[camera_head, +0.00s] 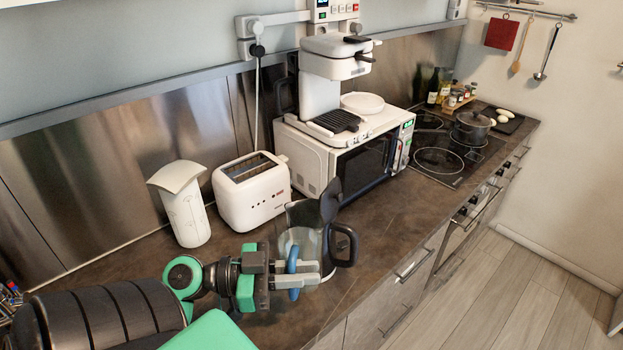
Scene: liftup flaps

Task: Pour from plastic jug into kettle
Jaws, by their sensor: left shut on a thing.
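A kettle with a black upright lid (331,200) and a black handle (346,246) on its right stands near the counter's front edge. A see-through body (303,243) shows just left of that handle. Its outline overlaps the kettle, so I cannot tell the plastic jug and the kettle fully apart. My left gripper (308,275) is shut on an upright blue handle (293,257), which appears to be the plastic jug's. The fingers hide the middle of this handle. Any liquid is not clear to see. My right gripper is not in view.
A white flared vessel (183,208) and a white toaster (252,190) stand behind, to the left. A pot (471,128) sits on the hob at right. Counter right of the kettle is clear.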

